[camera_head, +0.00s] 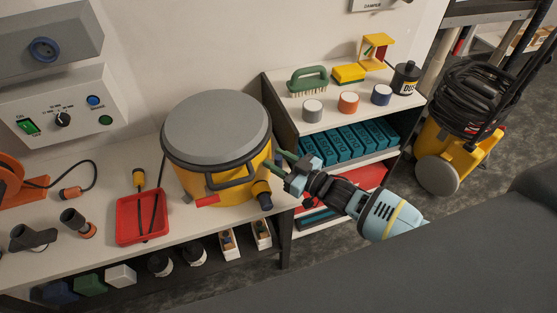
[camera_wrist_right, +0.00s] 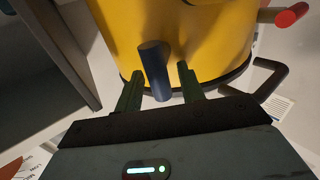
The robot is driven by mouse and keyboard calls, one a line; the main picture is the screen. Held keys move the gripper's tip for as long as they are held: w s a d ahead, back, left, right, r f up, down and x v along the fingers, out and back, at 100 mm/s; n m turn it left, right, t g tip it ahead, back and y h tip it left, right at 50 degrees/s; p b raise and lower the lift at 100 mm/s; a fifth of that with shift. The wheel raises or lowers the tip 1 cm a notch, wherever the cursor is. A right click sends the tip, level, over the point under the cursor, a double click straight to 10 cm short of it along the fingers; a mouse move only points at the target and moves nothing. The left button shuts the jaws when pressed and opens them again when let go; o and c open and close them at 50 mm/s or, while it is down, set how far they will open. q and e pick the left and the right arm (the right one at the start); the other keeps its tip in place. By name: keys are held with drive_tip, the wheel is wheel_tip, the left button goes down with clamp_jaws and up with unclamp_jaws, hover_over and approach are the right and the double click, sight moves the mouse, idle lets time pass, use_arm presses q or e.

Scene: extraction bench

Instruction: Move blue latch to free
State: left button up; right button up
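The blue latch (camera_head: 264,194) is a dark blue, rod-like handle on the right side of the yellow drum (camera_head: 234,185) with a grey lid. In the right wrist view the latch (camera_wrist_right: 155,70) hangs in front of the yellow wall, its lower end between the spread green fingers of my right gripper (camera_wrist_right: 159,76). The fingers are apart, with a gap on each side; I cannot tell how deep the latch lies between them. In the head view my right gripper (camera_head: 278,163) is beside the drum's right side. My left gripper is not in view.
A red latch (camera_head: 207,200) and a dark handle (camera_head: 232,179) are on the drum's front. A red tray (camera_head: 142,217) lies to its left. The shelf unit (camera_head: 322,120) with teal boxes stands close on the right. A yellow vacuum (camera_head: 462,140) is farther right.

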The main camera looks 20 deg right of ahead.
drive_tip(key=shift+c, duration=0.5)
clamp_jaws()
